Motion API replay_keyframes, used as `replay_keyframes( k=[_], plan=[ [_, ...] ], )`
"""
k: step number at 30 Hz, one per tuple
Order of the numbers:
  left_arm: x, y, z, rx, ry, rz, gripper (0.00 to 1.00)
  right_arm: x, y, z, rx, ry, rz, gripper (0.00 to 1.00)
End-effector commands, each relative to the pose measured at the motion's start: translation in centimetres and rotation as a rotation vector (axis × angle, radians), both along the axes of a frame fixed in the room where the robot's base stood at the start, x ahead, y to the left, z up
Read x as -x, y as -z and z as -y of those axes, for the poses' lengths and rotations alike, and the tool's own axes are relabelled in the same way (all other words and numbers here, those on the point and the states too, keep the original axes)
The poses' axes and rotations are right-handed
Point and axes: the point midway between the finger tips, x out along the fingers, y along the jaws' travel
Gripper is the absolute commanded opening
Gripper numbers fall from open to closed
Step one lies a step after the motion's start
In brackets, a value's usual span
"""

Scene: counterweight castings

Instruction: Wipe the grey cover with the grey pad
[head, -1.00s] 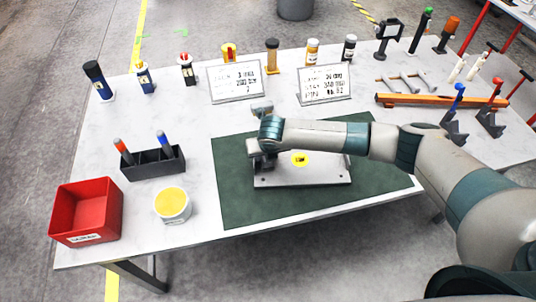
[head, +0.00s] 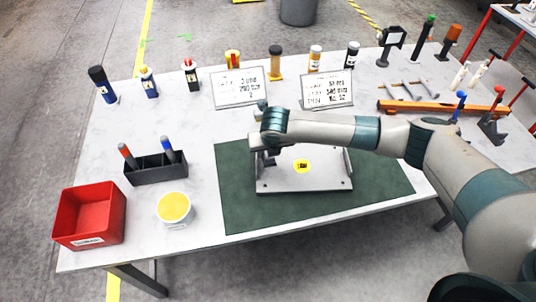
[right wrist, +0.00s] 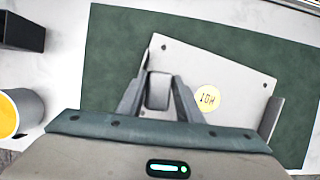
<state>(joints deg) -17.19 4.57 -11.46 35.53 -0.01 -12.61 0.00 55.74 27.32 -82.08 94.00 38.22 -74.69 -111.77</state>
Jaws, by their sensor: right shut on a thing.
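The grey cover (head: 325,180) is a flat plate with a round yellow label and a raised edge at its right. It lies on the green mat; the right wrist view shows it too (right wrist: 215,75). My right gripper (head: 268,158) is over the cover's left part. In the right wrist view, its fingers (right wrist: 158,95) are shut on the grey pad (right wrist: 158,91), a small rounded block. The pad is above the plate near its left edge, left of the label. I cannot tell whether it touches the plate. My left gripper is not in view.
The green mat (head: 245,210) lies on the white table. Left are a red bin (head: 90,215), a tub with yellow contents (head: 174,209) and a black holder (head: 155,168) with markers. Two sign plates (head: 238,88) and several bottles stand behind. An orange bar (head: 430,107) lies right.

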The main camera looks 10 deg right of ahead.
Motion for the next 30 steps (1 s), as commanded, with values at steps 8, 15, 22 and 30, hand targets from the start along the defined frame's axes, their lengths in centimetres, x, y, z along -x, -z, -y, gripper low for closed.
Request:
replay_keyframes(
  k=[8,15,22,30],
  plan=[
    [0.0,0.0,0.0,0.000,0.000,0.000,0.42,0.0,-0.5,0.0,-0.001,0.000,0.000,0.14],
    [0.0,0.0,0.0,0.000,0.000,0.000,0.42,0.0,-0.7,0.0,-0.001,0.000,0.000,0.14],
    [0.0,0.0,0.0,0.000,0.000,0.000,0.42,0.0,-2.1,0.0,-0.001,0.000,0.002,0.14],
    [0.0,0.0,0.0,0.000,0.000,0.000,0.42,0.0,-3.5,0.0,0.000,0.000,0.000,0.14]
  ],
)
